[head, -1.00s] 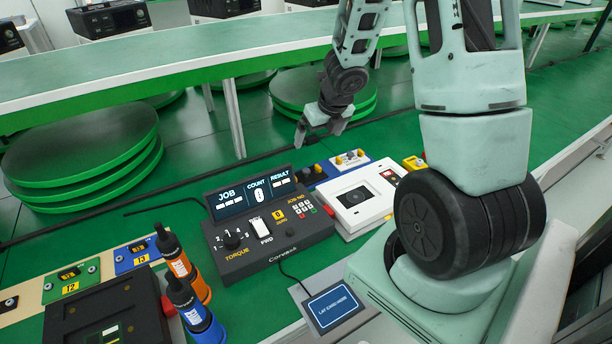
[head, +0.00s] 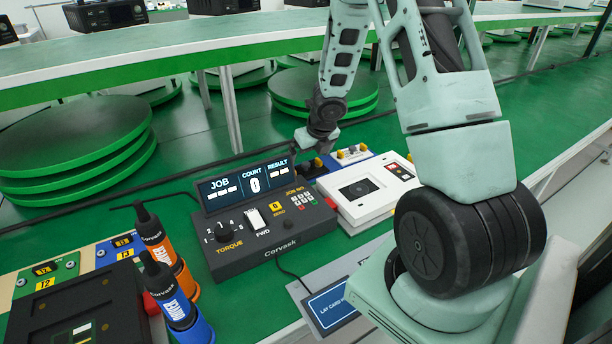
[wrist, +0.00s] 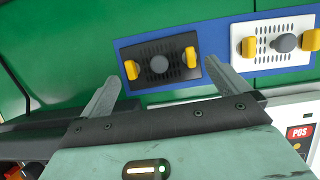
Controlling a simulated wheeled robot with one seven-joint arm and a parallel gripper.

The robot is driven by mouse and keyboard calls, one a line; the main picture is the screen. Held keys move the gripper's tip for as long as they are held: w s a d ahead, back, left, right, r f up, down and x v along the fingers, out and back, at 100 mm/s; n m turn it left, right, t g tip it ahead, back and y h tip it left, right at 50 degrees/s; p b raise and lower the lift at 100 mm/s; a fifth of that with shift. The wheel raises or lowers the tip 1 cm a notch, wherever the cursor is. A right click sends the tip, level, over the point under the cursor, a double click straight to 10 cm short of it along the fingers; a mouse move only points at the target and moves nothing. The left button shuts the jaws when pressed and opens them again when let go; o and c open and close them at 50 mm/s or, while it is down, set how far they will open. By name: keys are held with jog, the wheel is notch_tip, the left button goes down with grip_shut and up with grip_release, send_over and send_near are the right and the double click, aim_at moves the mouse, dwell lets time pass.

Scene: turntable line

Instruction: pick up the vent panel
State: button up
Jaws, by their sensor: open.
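Two perforated panels sit side by side on a blue mat (wrist: 190,94); either could be the vent panel. The black panel (wrist: 182,72) has a grey centre knob and two yellow end blocks; in the head view it (head: 312,170) is partly hidden by my gripper. The white panel (wrist: 264,45) has the same knob and blocks and also shows in the head view (head: 352,155). My gripper (wrist: 161,69) is open and empty. In the wrist view its fingertips lie near the black panel's near edge, one towards each end. In the head view my gripper (head: 315,140) is just above it.
A white device (head: 365,205) with a red-marked label stands in front of the panels. A dark torque controller (head: 265,225) is left of it. Screwdrivers (head: 170,295) stand at the lower left. A raised green conveyor (head: 180,65) runs behind.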

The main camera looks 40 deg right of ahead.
aim_at(306, 163)
jog(key=b+x, duration=0.1)
jog(key=x, duration=0.2)
jog(key=shift+f, duration=0.2)
jog(key=shift+c, duration=0.3)
jog(key=c, duration=0.6)
jog(key=shift+r, duration=0.1)
jog(key=shift+c, duration=0.2)
